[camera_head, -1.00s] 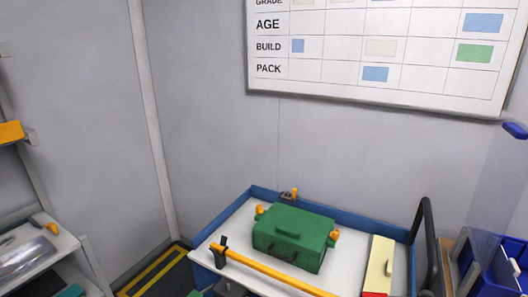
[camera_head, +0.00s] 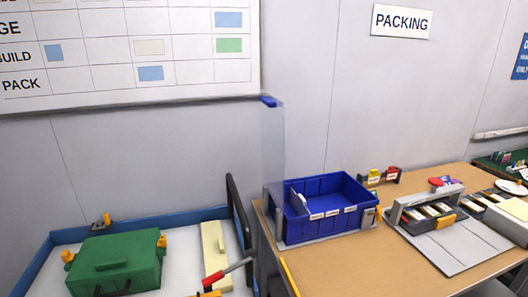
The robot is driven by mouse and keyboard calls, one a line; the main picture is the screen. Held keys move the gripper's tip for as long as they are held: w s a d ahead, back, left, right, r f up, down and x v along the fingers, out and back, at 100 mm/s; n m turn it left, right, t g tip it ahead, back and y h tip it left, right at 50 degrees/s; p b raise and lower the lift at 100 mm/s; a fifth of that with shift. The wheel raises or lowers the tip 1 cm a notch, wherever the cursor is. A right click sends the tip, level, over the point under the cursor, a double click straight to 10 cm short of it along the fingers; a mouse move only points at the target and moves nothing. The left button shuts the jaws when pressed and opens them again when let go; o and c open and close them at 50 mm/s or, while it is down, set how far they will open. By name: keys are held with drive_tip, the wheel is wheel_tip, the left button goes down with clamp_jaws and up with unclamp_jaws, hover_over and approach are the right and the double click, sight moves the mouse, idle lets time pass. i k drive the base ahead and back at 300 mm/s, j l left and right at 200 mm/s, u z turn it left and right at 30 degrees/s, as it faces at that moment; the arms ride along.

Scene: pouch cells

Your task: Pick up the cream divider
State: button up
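A long cream piece (camera_head: 215,248) lies on the blue-edged cart at the lower left, to the right of a green case. It may be the cream divider, but I cannot tell for sure. My gripper is not in view.
The green case (camera_head: 116,262) with orange latches sits on the cart (camera_head: 40,256). A red-handled bar (camera_head: 226,270) crosses near the cream piece. The wooden table (camera_head: 340,265) holds a blue bin (camera_head: 325,215) and a grey rack (camera_head: 428,213) with cells. A clear panel stands beside the bin.

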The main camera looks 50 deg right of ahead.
sight(298, 202)
drive_tip(key=i+l+z, duration=0.65)
drive_tip(key=i+j, duration=0.05)
drive_tip(key=j, duration=0.05)
